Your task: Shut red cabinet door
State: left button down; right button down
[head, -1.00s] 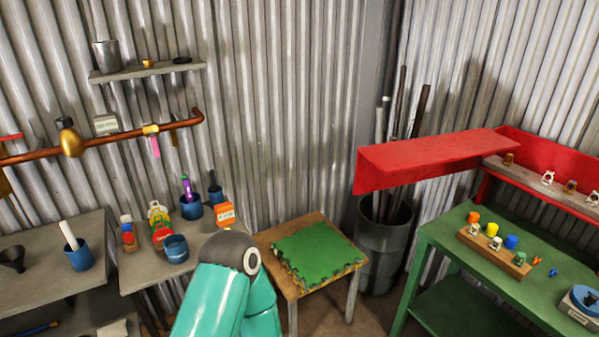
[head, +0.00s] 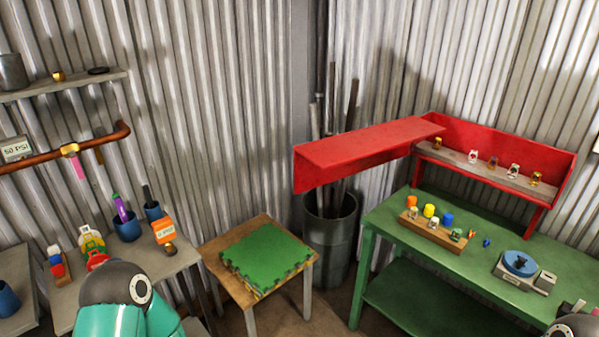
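The red cabinet (head: 490,137) is mounted above the green workbench at the right, and its front is open, showing several small items on its shelf (head: 482,170). Its red door (head: 365,147) is swung out to the left of the cabinet, reaching toward the corner in front of the metal bin. A teal arm link of mine with a dark joint (head: 115,290) shows at the bottom left, and a dark joint of mine shows at the bottom right corner. Neither gripper is in view, and nothing of mine touches the door.
The green workbench (head: 400,300) holds a wooden block (head: 432,235) with colored pieces and a blue-topped scale (head: 520,265). A metal bin (head: 330,240) with upright pipes stands under the door. A small wooden table (head: 210,258) with green mats (head: 262,255) stands left of it.

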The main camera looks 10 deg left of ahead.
aim_at(327, 160)
jog(key=u, duration=0.4)
jog(key=i, duration=1)
jog(key=z, duration=0.45)
